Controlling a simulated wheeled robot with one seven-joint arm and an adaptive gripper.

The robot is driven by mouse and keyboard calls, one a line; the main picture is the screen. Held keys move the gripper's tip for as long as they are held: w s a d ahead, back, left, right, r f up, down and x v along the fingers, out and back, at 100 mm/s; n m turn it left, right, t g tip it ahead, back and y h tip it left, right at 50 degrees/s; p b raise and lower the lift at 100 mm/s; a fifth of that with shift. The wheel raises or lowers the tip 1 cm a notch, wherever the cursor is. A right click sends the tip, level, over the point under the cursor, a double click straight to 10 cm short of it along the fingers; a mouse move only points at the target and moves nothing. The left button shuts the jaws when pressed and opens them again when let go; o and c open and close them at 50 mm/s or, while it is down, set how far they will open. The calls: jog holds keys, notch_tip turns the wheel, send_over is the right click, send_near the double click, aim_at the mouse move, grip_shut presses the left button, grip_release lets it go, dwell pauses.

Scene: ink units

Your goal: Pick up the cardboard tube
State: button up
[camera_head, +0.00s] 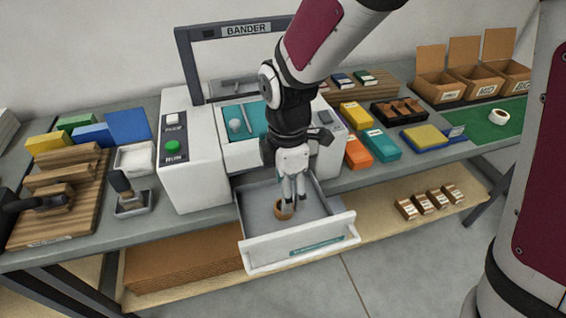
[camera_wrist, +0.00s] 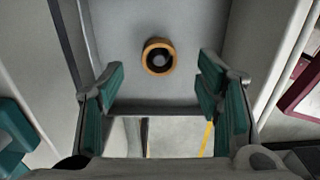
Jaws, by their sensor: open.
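The cardboard tube (camera_head: 284,210) is a short brown ring-like piece standing on end inside the open drawer (camera_head: 345,222) of the bander. In the wrist view the tube (camera_wrist: 159,57) shows from above as an orange-brown ring with a dark hollow, on the grey drawer floor. My gripper (camera_head: 291,203) reaches down into the drawer, just above and beside the tube in the head view. In the wrist view its teal-padded fingers (camera_wrist: 163,95) are wide apart with nothing between them, and the tube lies beyond the fingertips, roughly centred between them.
The bander (camera_head: 190,150) stands on the grey table behind the drawer. The drawer walls surround the tube closely enough to bound the gripper. Small boxes (camera_head: 422,203) sit on the lower shelf at right. A wooden rack (camera_head: 60,205) and a stamp (camera_head: 124,188) are at left.

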jog(key=shift+f, duration=2.9)
jog(key=c, duration=0.9)
